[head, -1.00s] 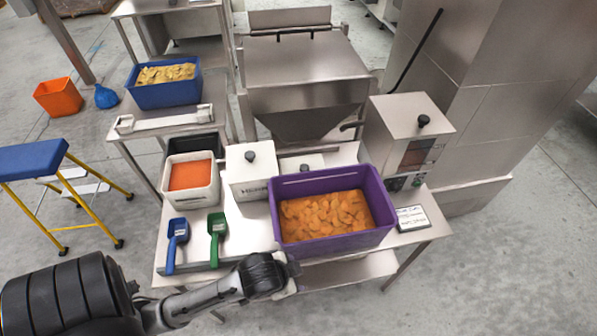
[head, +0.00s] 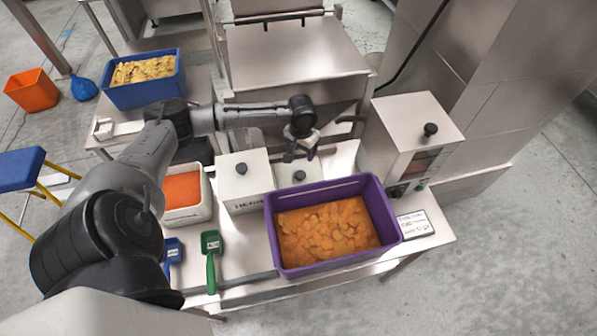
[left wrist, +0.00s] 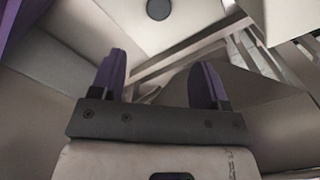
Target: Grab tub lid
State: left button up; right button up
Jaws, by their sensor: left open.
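A flat pale lid with a black knob (head: 299,177) lies behind the purple crate (head: 391,213). A white box with a black-knobbed top (head: 247,184) stands just left of it; I cannot tell for sure which one is the tub lid. My left gripper (head: 302,154) is open and empty, above and slightly behind the pale lid, apart from its knob. In the left wrist view a dark round knob (left wrist: 158,9) on a pale surface shows at the top edge, beyond the spread fingers (left wrist: 158,70). My right gripper is not in view.
The purple crate holds orange slices. A white tub of orange contents (head: 208,196), a blue scoop (head: 173,251) and a green scoop (head: 211,255) are at the left. A steel hopper (head: 290,60) stands behind, and a steel machine (head: 405,135) at the right.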

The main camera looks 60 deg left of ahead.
pick_arm(q)
send_over(300, 174)
jog(key=f, duration=0.7)
jog(key=shift+w+a+b, duration=0.1)
jog(key=shift+w+b, duration=0.15)
jog(key=shift+b, duration=0.15)
jog(key=shift+f, duration=1)
notch_tip(300, 174, down, 4)
jog(key=shift+s+f+b, duration=0.15)
jog(key=shift+f+b, duration=0.05)
jog(key=shift+b, duration=0.25)
jog(key=c, duration=1)
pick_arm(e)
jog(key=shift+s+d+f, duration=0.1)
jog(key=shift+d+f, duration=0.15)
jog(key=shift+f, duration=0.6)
